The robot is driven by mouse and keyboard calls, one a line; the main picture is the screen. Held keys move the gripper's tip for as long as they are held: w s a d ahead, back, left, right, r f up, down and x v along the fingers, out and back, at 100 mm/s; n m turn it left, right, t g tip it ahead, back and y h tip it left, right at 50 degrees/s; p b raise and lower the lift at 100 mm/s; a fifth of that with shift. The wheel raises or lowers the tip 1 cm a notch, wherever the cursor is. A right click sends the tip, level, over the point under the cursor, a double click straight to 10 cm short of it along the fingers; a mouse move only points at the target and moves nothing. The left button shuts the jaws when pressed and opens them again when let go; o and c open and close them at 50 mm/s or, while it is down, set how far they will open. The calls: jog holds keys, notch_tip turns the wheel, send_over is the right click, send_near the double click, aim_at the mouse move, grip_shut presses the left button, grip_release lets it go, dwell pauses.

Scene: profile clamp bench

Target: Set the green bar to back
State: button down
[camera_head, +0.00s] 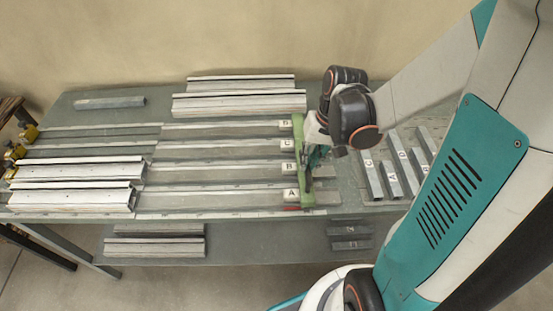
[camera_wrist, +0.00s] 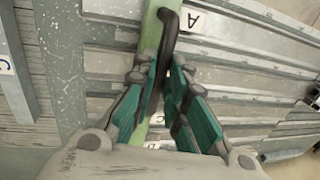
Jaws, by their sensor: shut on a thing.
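The green bar (camera_head: 297,130) lies across the right ends of the bench rails, beside the labels A, B, C and D. In the wrist view the green bar (camera_wrist: 150,32) runs behind my fingers and carries a dark curved handle (camera_wrist: 168,38). My gripper (camera_wrist: 162,80) has its teal fingers closed in on both sides of this handle. In the head view my gripper (camera_head: 312,160) is at the middle of the bar, near labels B and C. The gripper and wrist partly hide the bar there.
White profiles lie at the back (camera_head: 240,104) and on the left rails (camera_head: 75,198). Yellow stops (camera_head: 28,133) stand at the left rail ends. Grey labelled blocks (camera_head: 392,180) lie right of the bar. More profiles (camera_head: 155,242) rest on the lower shelf. The middle rails (camera_head: 215,176) are bare.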

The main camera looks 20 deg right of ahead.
jog(key=s+d, duration=0.4)
jog(key=d, duration=0.7)
jog(key=shift+d, duration=0.25)
jog(key=c, duration=1.7)
grip_release()
jog(key=shift+s+d, duration=0.1)
jog(key=shift+o, duration=0.5)
jog(key=shift+d, duration=0.1)
notch_tip(320, 180, up, 7)
jog(key=d, duration=0.1)
jog(key=shift+s+r, duration=0.2)
jog(key=shift+s, duration=0.05)
